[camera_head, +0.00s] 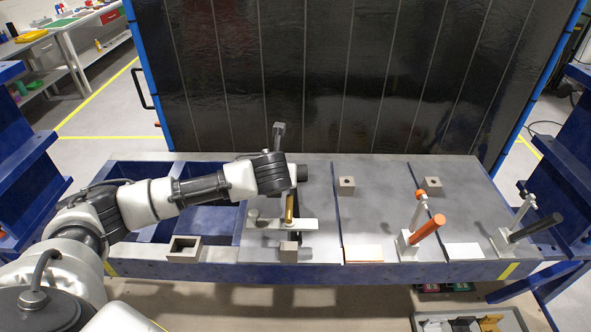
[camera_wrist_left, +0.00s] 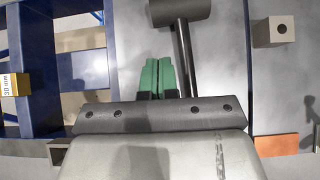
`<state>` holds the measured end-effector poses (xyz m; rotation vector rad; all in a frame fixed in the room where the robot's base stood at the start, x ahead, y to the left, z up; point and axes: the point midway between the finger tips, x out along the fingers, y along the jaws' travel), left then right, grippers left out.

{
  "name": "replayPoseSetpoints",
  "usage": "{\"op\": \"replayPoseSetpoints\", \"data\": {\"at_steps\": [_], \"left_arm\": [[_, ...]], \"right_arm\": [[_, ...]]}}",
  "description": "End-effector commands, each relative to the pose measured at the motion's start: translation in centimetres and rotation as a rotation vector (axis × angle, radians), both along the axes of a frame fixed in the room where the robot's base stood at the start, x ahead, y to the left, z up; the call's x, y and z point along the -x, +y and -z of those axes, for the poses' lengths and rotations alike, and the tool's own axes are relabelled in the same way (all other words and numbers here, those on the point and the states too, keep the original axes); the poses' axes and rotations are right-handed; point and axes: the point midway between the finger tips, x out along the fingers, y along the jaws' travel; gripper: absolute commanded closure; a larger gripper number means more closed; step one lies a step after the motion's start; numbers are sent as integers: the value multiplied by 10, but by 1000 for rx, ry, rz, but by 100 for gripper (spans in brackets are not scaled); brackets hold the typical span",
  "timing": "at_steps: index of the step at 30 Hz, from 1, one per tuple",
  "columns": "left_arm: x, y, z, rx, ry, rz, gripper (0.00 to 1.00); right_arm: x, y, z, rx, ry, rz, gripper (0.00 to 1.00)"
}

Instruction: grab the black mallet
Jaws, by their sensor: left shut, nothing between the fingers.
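In the left wrist view the black mallet (camera_wrist_left: 180,12) shows its dark head at the top edge, partly cut off, with its thin handle (camera_wrist_left: 187,60) running down until my gripper body hides it. My left gripper (camera_wrist_left: 157,75) has its green fingers together and empty. They are just left of the handle, a narrow gap apart in the picture; I cannot tell the height difference. In the head view the mallet's dark head (camera_head: 302,173) shows just right of my wrist, and the wrist covers much of the rest. My left fingertips are hidden there. My right gripper is not in view.
Two blocks with holes (camera_head: 346,186) (camera_head: 432,186) stand right of the mallet. Clamps with an orange handle (camera_head: 428,229) and a black handle (camera_head: 535,228) stand farther right. A hollow block (camera_head: 184,249) sits at the front left. A dark panel (camera_head: 330,75) rises behind.

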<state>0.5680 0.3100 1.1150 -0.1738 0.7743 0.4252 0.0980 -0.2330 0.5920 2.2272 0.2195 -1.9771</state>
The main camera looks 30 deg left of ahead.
Motion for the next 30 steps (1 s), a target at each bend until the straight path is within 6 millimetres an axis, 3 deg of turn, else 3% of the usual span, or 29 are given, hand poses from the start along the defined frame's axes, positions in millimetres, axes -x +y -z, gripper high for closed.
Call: {"op": "replayPoseSetpoints", "data": {"at_steps": [7,11,18,30], "left_arm": [[-24,11,24,3,1,-4,100],[-39,18,41,1,1,-4,100],[-57,27,61,1,-2,-4,100],[-62,29,67,2,-4,-2,100]], "right_arm": [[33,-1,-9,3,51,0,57],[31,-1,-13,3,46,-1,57],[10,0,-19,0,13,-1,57],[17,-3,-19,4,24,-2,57]]}}
